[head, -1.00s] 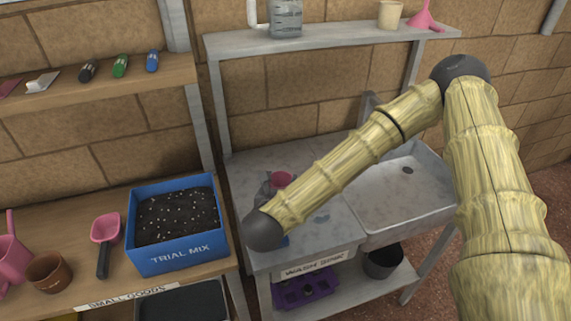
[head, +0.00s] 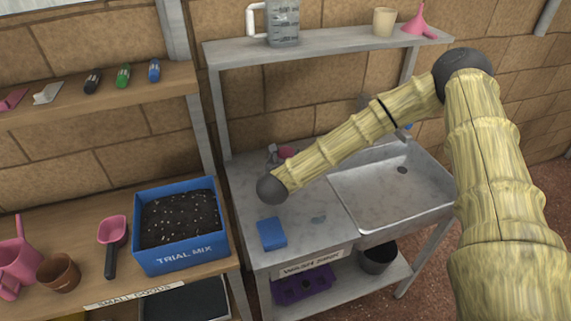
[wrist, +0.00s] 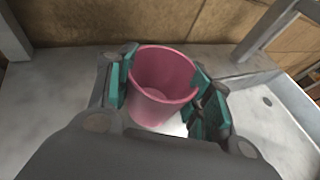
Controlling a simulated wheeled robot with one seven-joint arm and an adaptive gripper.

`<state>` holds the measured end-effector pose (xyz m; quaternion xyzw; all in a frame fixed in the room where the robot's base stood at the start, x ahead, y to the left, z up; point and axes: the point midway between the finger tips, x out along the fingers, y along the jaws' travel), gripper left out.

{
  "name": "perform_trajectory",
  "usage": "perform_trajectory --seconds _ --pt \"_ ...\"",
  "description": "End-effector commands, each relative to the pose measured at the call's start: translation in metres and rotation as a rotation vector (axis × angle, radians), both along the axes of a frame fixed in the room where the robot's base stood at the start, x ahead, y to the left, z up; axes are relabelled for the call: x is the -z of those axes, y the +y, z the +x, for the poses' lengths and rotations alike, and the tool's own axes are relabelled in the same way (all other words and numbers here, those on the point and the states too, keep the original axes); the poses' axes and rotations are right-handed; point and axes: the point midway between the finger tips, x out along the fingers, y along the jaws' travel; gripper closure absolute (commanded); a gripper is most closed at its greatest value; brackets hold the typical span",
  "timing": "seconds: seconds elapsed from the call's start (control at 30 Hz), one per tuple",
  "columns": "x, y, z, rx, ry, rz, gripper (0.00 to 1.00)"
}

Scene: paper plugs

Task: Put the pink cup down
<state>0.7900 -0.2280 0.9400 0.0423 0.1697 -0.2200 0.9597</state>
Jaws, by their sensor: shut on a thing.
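The pink cup (wrist: 160,88) is upright between the two teal-padded fingers of my gripper (wrist: 163,95) in the wrist view. My gripper is shut on the cup's sides. In the head view only a bit of the pink cup (head: 288,153) shows above my arm, over the back of the wash bench's grey top (head: 318,217). My gripper (head: 272,153) is mostly hidden there behind my arm. I cannot tell whether the cup's base touches the bench top.
A blue block (head: 271,234) lies near the bench's front edge. The sink basin (head: 395,190) is to the right. A shelf (head: 330,42) above holds a measuring jug (head: 284,22), a beige cup (head: 384,21) and a pink funnel (head: 420,22). The bench's front middle is mostly clear.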

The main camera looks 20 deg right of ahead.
Motion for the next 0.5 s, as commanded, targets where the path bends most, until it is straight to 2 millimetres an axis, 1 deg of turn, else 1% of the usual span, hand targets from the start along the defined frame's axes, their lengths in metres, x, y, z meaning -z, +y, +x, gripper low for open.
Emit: perform_trajectory --seconds 0.3,0.5 --pt "0.032 -0.001 0.0 0.001 0.0 -0.002 0.76" --pt "0.035 -0.001 0.0 0.001 -0.001 -0.001 0.76"
